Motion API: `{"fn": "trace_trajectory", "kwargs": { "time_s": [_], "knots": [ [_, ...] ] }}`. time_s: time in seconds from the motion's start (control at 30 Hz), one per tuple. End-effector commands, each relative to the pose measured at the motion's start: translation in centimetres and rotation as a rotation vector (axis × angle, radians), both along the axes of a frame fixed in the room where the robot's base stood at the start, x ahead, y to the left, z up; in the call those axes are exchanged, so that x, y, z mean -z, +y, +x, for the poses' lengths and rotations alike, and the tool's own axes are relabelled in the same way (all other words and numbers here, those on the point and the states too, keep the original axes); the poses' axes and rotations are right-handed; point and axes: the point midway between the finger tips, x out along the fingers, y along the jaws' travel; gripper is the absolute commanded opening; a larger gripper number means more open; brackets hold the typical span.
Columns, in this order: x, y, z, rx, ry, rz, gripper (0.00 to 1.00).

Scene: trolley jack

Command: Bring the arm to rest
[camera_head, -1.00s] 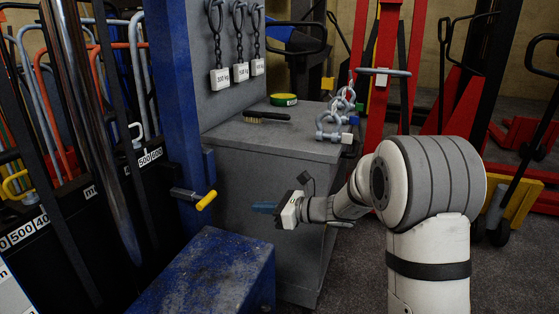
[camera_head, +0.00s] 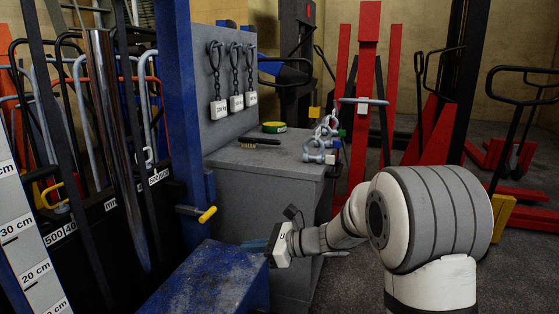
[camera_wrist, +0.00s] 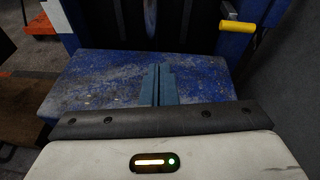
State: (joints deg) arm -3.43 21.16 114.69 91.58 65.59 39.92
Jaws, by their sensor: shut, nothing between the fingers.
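My gripper (camera_head: 256,246) is at the end of my white and grey arm, which comes in from the right in the head view. Its blue fingers are shut with nothing between them. The gripper points left, close to the right end of the scuffed blue block (camera_head: 207,272). In the wrist view the shut fingers (camera_wrist: 160,85) show against the top of the blue block (camera_wrist: 85,85). I cannot tell whether they touch it.
A lever with a yellow grip (camera_head: 207,215) sticks out from the blue post beyond the block. A grey cabinet (camera_head: 265,190) bears a brush (camera_head: 258,142), a green tin (camera_head: 273,127) and shackles (camera_head: 318,150). Red trolleys stand at the back right.

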Motion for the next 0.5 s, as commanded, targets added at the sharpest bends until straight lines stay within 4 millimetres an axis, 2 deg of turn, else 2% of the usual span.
{"fn": "trace_trajectory", "kwargs": {
  "time_s": [0.03, 0.27, 0.37, 0.5],
  "knots": [
    [-1.5, -0.2, -0.8, -0.021, -0.025, -0.028, 0.00],
    [-4.8, -1.5, -5.1, -0.155, -0.155, -0.199, 0.00],
    [-6.8, -2.5, -7.6, -0.236, -0.233, -0.299, 0.00],
    [-10.4, -4.9, -12.2, -0.401, -0.383, -0.492, 0.00]
  ]
}}
